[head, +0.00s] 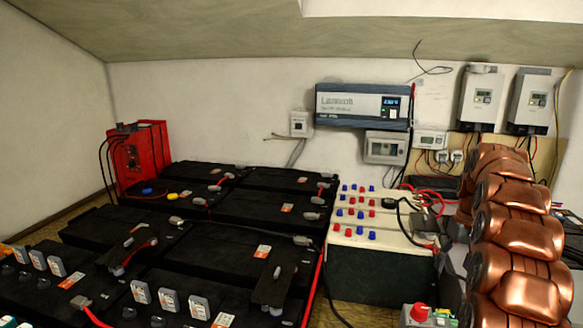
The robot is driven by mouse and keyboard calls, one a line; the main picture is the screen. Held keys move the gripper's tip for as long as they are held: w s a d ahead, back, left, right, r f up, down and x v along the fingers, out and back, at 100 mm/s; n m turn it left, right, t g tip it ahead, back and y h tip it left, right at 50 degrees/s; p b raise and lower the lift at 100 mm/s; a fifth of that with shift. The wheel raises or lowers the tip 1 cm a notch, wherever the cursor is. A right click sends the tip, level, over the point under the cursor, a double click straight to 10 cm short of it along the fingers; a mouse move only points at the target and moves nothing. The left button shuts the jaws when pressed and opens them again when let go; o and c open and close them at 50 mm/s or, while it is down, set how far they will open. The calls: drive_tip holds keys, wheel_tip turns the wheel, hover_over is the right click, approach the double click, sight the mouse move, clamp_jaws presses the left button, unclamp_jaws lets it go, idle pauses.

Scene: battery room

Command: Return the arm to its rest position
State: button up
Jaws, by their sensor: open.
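My gripper does not show in the head view, so neither its fingers nor anything near them can be seen. No arm pose can be read with certainty from this one view.
Black batteries (215,250) with cables and terminals fill the left and middle. A red charger box (140,150) stands behind them. Pale-topped batteries (380,262) stand right of centre. An inverter (362,106) and two controllers (481,100) hang on the back wall. A red-knobbed box (425,318) is at the bottom.

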drive_tip(key=s+a+r+n+g, duration=0.1)
drive_tip(key=s+a+r, duration=0.1)
drive_tip(key=s+a, duration=0.75)
drive_tip(key=s+a+r, duration=0.2)
drive_tip(key=s+a, duration=0.4)
drive_tip(key=a, duration=0.6)
drive_tip(key=s+a+f, duration=0.2)
drive_tip(key=s+a, duration=0.1)
drive_tip(key=s, duration=0.5)
drive_tip(key=s+a+f+g+h, duration=0.1)
drive_tip(key=s+a+f, duration=0.15)
drive_tip(key=s, duration=0.55)
drive_tip(key=s+a+f, duration=0.2)
drive_tip(key=s, duration=0.6)
drive_tip(key=s+p+v, duration=0.2)
drive_tip(key=p+v, duration=1.1)
drive_tip(key=shift+a+r+t, duration=0.2)
drive_tip(key=shift+r+t, duration=0.1)
drive_tip(key=shift+r, duration=0.25)
